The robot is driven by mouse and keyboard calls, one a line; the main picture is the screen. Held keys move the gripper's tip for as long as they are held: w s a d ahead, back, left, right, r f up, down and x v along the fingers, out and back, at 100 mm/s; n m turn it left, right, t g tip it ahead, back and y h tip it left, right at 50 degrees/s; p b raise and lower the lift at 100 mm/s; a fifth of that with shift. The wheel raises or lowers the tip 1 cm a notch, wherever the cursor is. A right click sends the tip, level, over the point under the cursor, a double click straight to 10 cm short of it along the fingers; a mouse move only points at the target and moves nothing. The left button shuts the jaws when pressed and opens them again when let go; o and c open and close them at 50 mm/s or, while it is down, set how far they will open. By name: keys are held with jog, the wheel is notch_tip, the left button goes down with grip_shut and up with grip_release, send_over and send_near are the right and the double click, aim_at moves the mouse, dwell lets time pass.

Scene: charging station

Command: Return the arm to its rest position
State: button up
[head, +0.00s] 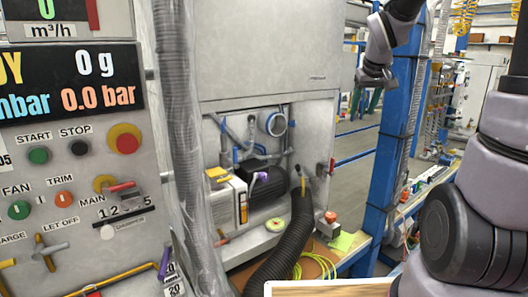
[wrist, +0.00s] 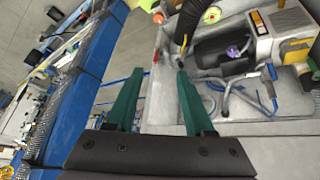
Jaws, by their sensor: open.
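My gripper (wrist: 160,72) is open in the wrist view, its two green fingers spread apart with nothing between them. In the head view my arm rises along the right side, and its far end (head: 376,76) hangs at the upper right of centre, in front of a blue post. It appears clear of the machine cabinet (head: 265,50). The fingers are too small to make out in the head view. The part of my arm above the top edge is hidden.
A control panel (head: 75,180) with buttons and a lever fills the left. A blue post (head: 397,130) stands right of the bay. Open floor lies behind.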

jog(key=s+a+r+m+y, duration=0.1)
jog(key=s+a+r+m, duration=0.1)
jog(key=s, duration=0.8)
jog(key=s+a+r+m+t+y, duration=0.1)
jog(key=s+a+r+m, duration=0.1)
jog(key=s, duration=0.9)
jog(key=shift+r+y, duration=0.4)
jog(key=shift+r, duration=0.4)
jog(key=shift+s, duration=0.1)
